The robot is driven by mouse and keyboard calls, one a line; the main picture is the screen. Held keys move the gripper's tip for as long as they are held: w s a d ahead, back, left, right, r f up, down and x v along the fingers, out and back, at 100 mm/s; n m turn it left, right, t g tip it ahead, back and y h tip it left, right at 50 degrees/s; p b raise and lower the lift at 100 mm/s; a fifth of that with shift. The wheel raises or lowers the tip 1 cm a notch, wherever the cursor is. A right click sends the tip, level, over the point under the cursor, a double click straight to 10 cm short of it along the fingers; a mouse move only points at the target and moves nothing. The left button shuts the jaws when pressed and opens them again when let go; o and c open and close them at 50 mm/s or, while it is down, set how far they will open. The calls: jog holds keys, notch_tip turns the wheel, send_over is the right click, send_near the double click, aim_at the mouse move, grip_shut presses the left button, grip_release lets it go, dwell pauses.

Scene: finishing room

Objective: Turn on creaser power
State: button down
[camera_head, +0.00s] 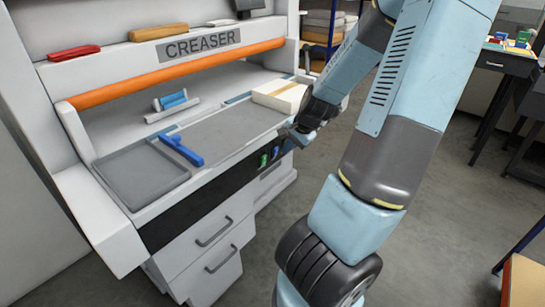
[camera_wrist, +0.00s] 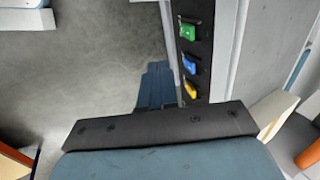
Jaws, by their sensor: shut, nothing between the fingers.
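The white creaser (camera_head: 200,45) carries a CREASER label. On its black front panel (camera_head: 200,205) sit a green switch (camera_head: 263,160) and a blue switch (camera_head: 275,153). In the wrist view the green switch (camera_wrist: 188,31), blue switch (camera_wrist: 189,64) and a yellow switch (camera_wrist: 190,90) line up on the black strip. Their markings are too small to read, and I cannot tell which are on. My gripper (camera_head: 299,137) is shut and empty, just right of the switches and near the table's front edge. It appears apart from them. The dark gripper body hides the lower part of the wrist view.
A blue-handled tool (camera_head: 181,150) lies on the creaser's grey bed, and a pale stack (camera_head: 280,96) lies at its right end. An orange bar (camera_head: 175,73) spans above. Drawers (camera_head: 212,232) are below the panel.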

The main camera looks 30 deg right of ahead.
aim_at(270, 157)
jog(key=shift+w+a+f, duration=0.45)
jog(key=shift+w+f, duration=0.85)
jog(key=shift+f, duration=0.05)
jog(key=shift+w+a+f, duration=0.5)
jog(key=shift+w+f, duration=0.85)
jog(key=shift+f, duration=0.05)
jog(key=shift+w+a+f, duration=0.45)
jog(key=shift+w+f, duration=0.85)
jog(key=shift+f, duration=0.05)
